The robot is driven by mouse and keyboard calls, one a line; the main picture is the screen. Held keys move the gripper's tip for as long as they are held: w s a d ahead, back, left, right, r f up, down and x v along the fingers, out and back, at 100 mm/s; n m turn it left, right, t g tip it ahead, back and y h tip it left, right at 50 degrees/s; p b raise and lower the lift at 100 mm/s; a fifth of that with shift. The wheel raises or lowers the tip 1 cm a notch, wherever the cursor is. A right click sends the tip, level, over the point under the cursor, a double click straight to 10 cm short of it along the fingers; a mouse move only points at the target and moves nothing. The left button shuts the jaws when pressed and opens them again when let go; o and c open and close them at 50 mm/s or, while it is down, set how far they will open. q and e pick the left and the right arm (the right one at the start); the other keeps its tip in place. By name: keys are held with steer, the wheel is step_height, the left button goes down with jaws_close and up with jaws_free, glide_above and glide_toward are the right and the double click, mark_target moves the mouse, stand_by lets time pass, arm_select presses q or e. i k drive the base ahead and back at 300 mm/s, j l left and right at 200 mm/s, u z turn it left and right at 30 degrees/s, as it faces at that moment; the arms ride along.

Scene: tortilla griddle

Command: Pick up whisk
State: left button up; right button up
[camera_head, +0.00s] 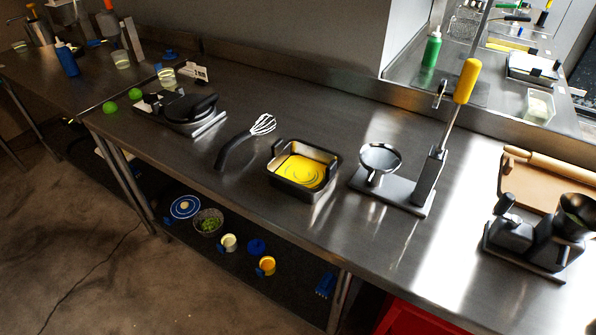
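A whisk (244,141) lies on the steel counter near the middle of the view. Its thick black handle points toward the front left, and its pale wire head points toward the back right. It is a little left of a dark square pan with yellow liquid and stands apart from it. Nothing touches or covers the whisk. Neither my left gripper nor my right gripper shows in the head view.
The dark square pan (275,172) sits right of the whisk. A black round press (188,108) is to its left, with green limes (135,94) beyond. A lever press (430,180) stands further right. The counter (180,160) is clear around the whisk.

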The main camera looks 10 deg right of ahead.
mark_target(222, 155)
steer(key=i+j, duration=0.15)
steer(key=j, duration=0.25)
steer(key=i+j+z, duration=0.1)
steer(key=j, duration=0.25)
steer(key=i+j, duration=0.15)
steer(key=j, duration=0.25)
steer(key=i+j+z, duration=0.1)
steer(key=j, duration=0.25)
